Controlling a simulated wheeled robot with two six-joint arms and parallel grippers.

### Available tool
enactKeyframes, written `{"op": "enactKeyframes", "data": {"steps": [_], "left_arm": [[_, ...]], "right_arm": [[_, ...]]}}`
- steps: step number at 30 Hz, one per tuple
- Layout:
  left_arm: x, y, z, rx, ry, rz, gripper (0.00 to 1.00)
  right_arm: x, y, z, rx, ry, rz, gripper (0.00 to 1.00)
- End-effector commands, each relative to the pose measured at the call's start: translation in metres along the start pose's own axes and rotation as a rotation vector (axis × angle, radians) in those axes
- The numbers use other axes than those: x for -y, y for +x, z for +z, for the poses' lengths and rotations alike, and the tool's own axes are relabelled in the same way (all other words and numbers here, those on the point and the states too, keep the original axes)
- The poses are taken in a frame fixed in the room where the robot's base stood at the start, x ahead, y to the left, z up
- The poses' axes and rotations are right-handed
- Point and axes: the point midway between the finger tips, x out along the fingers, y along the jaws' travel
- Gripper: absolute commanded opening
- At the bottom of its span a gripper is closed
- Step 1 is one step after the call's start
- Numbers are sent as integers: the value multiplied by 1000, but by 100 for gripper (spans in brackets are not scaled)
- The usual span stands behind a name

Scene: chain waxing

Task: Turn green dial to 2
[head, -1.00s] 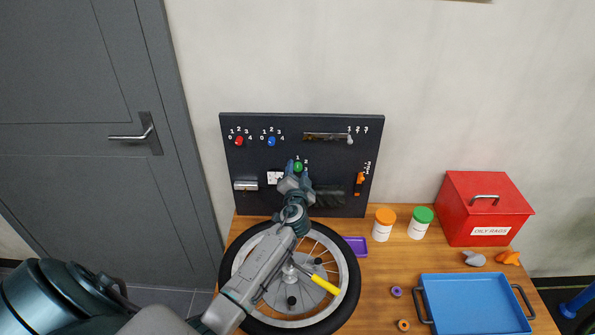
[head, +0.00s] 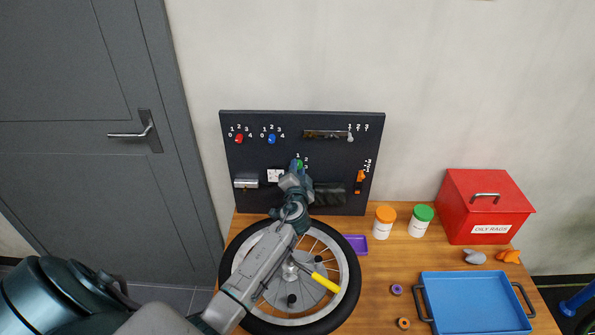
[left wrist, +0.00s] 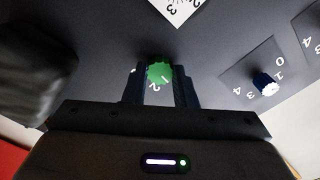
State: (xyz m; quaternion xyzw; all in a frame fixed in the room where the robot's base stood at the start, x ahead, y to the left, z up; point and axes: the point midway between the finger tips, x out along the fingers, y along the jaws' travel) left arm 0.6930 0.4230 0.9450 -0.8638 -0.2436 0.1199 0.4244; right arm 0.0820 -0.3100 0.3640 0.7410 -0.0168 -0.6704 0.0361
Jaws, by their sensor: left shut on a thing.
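The green dial (head: 299,163) is on the lower middle of the dark pegboard, with white numerals 1, 2 and 3 beside it. My left gripper (head: 297,168) is at the board, shut on the green dial and partly covering it. In the left wrist view the dial (left wrist: 159,72) sits between the two dark fingers, with the digits 1 and 2 showing at its lower edge. I cannot tell which number the dial points to. My right gripper is not in view.
A red dial (head: 240,139) and a blue dial (head: 272,139) are higher on the pegboard (head: 310,119). A bicycle wheel (head: 348,293) lies under my left arm. Two jars, a red box (head: 487,202) and a blue tray (head: 474,302) stand to the right.

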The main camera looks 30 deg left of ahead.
Motion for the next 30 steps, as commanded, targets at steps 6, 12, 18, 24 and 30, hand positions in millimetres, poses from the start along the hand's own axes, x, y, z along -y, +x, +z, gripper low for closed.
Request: {"op": "enactKeyframes", "data": {"steps": [6,12,18,24,30], "left_arm": [[-1,0,0,0,178,2,2],[-1,0,0,0,370,2,2],[-1,-1,0,0,555,3,2],[-2,-1,0,0,712,4,2],[-2,-1,0,-1,826,3,2]], "right_arm": [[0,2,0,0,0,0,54],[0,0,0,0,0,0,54],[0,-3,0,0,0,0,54],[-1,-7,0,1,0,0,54],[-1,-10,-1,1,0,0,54]]}}
